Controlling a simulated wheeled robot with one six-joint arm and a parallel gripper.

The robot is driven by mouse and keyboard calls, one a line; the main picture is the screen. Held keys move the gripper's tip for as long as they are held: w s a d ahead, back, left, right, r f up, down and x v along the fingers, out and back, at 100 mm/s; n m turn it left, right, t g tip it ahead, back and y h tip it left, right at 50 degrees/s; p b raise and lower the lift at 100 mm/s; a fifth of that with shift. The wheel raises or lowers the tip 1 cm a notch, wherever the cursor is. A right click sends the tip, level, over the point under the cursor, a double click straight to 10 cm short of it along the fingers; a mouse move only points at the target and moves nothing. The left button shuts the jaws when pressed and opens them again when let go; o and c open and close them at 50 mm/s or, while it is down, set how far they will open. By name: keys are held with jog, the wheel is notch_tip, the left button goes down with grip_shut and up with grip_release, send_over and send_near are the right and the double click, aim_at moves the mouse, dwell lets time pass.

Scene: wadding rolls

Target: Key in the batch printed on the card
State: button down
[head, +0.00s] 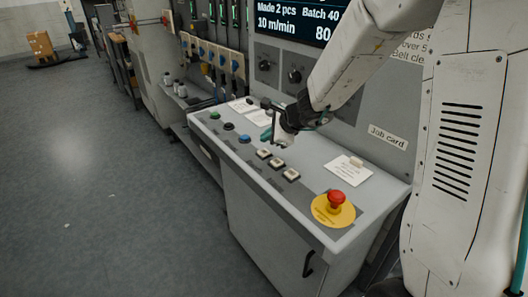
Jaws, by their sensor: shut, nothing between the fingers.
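A white card (348,171) lies at the right of the grey console top, below a "Job card" label (388,137); its print is too small to read. A small beige piece (357,161) sits at its top edge. The dark display (295,20) reads "Made 2 pcs", "Batch 40", "10 m/min" and "80", partly cut off by my arm. Three pale square keys (277,163) stand in a row on the console. My gripper (272,143) is shut and empty, above and behind these keys; whether it touches anything I cannot tell.
A red mushroom button (336,199) on a yellow disc is at the console's near right. Green (214,114), black (229,126) and blue (244,138) buttons are at its left. Two dark knobs (295,75) are on the upright panel. The floor (110,200) at left is clear.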

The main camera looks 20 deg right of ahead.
aim_at(266, 153)
jog(key=shift+r, duration=1.5)
jog(key=shift+a, duration=0.2)
jog(key=s+n, duration=0.1)
jog(key=s+a+n+g+y, duration=0.1)
jog(key=s+a+f+n, duration=0.1)
jog(key=n, duration=0.1)
jog(key=shift+s+a+g, duration=0.1)
jog(key=shift+s+g, duration=0.25)
jog(key=shift+g, duration=0.05)
jog(key=s+a+r+n+g, duration=0.2)
jog(key=s+r+n+g, duration=0.15)
jog(key=s+n, duration=0.65)
jog(key=s+d+r+n+h, duration=0.2)
jog(key=s, duration=0.5)
jog(key=s+d+r+n+g+h, duration=0.1)
jog(key=s+d+r+n, duration=0.1)
jog(key=s, duration=0.6)
jog(key=s+d+r+n+h, duration=0.2)
jog(key=s+d+n, duration=0.1)
jog(key=s, duration=0.5)
jog(key=shift+s+r+h, duration=0.2)
jog(key=shift+r+h, duration=0.1)
